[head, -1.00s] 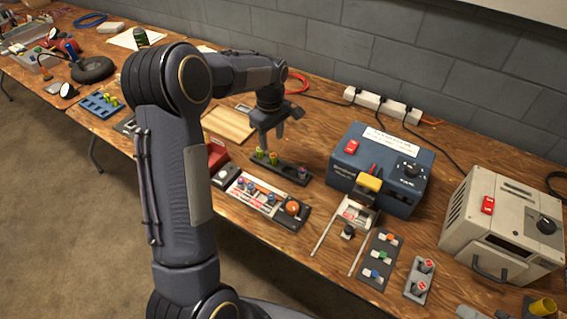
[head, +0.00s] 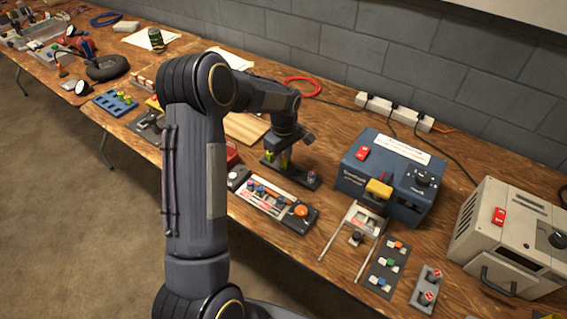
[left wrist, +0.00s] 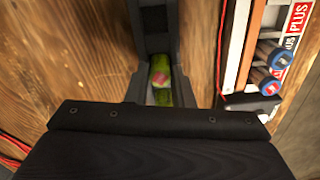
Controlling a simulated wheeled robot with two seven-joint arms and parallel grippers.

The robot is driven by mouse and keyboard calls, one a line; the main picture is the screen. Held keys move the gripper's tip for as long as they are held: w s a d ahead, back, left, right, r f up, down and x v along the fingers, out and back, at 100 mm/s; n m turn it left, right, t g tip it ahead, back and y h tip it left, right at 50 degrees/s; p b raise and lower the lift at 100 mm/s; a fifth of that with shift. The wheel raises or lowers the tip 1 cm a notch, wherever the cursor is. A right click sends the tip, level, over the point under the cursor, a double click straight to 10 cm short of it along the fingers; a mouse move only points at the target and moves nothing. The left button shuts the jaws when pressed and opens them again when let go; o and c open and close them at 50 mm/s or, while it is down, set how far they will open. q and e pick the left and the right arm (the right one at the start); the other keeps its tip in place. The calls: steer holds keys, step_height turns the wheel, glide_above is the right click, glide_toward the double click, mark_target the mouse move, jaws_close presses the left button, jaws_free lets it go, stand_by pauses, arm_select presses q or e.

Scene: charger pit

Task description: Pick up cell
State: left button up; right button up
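In the left wrist view a yellow-green cell (left wrist: 160,78) lies between the dark fingers, with what looks like a small gap on each side. The gripper looks open. My right gripper is not in view.
A board with coloured cells and an orange button (head: 272,200) lies in front of the rack. A blue charger box (head: 385,175) stands to the right, with a beige box (head: 510,240) beyond. A wooden board (head: 245,128) lies behind my left arm.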

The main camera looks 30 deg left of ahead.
arm_select(q)
jaws_close()
steer(key=shift+r, duration=0.1)
